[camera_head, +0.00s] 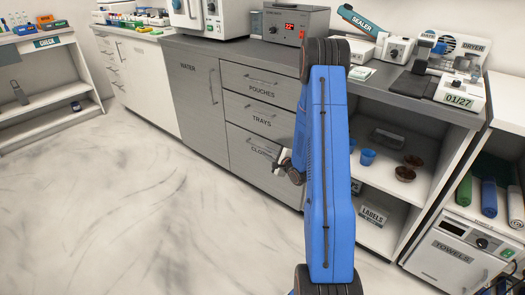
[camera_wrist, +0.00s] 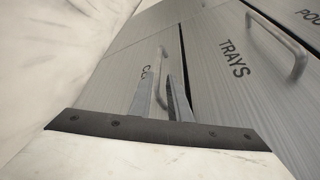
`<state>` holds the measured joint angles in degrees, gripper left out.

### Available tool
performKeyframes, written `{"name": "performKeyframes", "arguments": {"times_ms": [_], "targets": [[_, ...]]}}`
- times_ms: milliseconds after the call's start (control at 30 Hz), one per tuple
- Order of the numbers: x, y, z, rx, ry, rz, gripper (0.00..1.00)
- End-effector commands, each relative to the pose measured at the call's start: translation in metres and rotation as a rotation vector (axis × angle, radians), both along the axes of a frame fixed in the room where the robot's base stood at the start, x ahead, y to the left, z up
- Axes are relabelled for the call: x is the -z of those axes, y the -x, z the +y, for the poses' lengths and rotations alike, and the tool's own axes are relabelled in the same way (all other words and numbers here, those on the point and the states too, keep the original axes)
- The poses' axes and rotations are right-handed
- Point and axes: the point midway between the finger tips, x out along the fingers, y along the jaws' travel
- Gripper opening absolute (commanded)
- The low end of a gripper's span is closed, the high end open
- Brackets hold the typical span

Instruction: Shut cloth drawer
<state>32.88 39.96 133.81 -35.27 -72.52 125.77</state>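The cloth drawer (camera_head: 252,169) is the grey lowest front of the drawer stack, its label partly covered by my gripper. In the wrist view, its front (camera_wrist: 125,62) shows part of the label and a pale bar handle (camera_wrist: 162,54). A dark gap separates it from the trays drawer; I cannot tell how far out it stands. My gripper (camera_head: 279,158) is at the drawer's handle side, partly hidden behind my blue arm. In the wrist view, my two fingers (camera_wrist: 161,80) are apart, with the handle seen between their tips. Contact with the handle is not clear.
The trays drawer (camera_head: 245,118) and pouches drawer (camera_head: 245,75) are above, with bar handles. The water cabinet (camera_head: 197,100) is to the left. An open shelf with blue cups (camera_head: 367,157) and a labels box (camera_head: 373,215) is to the right. The marble floor (camera_head: 130,220) is clear.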

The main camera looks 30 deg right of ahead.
Motion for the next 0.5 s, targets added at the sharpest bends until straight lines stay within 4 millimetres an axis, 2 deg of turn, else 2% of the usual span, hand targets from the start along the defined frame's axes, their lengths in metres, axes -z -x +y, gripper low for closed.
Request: {"name": "performKeyframes", "arguments": {"times_ms": [100, 233, 500], "targets": [[-0.005, 0.024, -0.001, 0.002, -0.001, 0.001, 0.17], [-0.01, 0.047, -0.002, 0.002, -0.002, 0.002, 0.17], [-0.016, 0.074, -0.002, 0.0, 0.0, 0.0, 0.17]]}}
